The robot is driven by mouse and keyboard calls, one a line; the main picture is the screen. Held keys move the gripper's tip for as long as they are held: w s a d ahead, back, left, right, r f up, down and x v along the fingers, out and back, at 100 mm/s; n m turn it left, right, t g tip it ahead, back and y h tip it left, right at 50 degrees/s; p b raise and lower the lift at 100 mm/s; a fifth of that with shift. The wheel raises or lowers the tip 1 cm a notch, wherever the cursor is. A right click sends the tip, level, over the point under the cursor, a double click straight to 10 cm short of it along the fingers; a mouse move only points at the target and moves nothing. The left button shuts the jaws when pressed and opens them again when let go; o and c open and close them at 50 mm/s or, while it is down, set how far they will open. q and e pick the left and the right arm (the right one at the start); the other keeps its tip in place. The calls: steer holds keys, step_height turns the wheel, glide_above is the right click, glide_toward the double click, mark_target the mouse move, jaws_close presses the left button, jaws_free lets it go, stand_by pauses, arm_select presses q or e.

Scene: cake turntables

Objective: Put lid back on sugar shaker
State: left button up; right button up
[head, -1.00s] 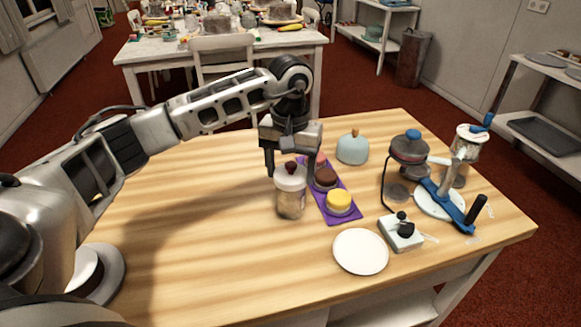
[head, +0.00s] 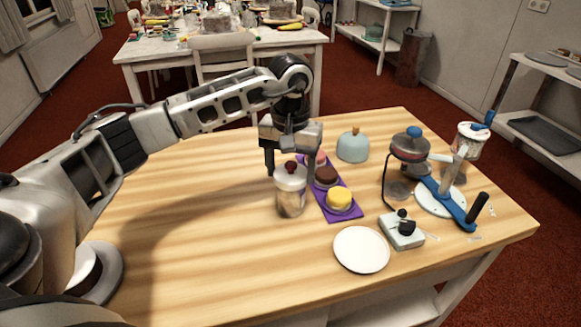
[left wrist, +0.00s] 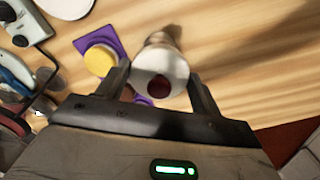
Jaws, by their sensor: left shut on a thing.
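The sugar shaker is a clear jar (head: 290,202) with pale contents, standing on the table left of a purple mat. Its white lid (head: 290,178) with a dark red knob is at the jar's mouth; whether it is fully seated I cannot tell. My left gripper (head: 287,170) points down at the lid from behind and is shut on it. In the left wrist view the lid (left wrist: 160,72) lies between the two fingers (left wrist: 160,88), with the jar partly hidden behind it. My right gripper is not in view.
The purple mat (head: 326,206) with several small cakes lies close to the shaker's right. A white plate (head: 361,250), a small box with a black knob (head: 402,231), a blue dome (head: 353,147) and a blue-armed stand (head: 447,203) are farther right. The table's left part is clear.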

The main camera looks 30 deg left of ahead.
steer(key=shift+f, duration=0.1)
arm_select(q)
steer(key=o, duration=1.2)
steer(key=shift+o, duration=0.2)
steer(key=shift+r, duration=0.15)
steer(key=shift+r+p, duration=1.25)
steer(key=shift+r, duration=0.45)
steer(key=shift+r+p, duration=0.6)
steer(key=shift+r, duration=0.35)
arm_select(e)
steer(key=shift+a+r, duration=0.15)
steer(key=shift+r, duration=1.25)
arm_select(q)
steer(key=shift+r+p, duration=0.45)
steer(key=shift+r, duration=0.25)
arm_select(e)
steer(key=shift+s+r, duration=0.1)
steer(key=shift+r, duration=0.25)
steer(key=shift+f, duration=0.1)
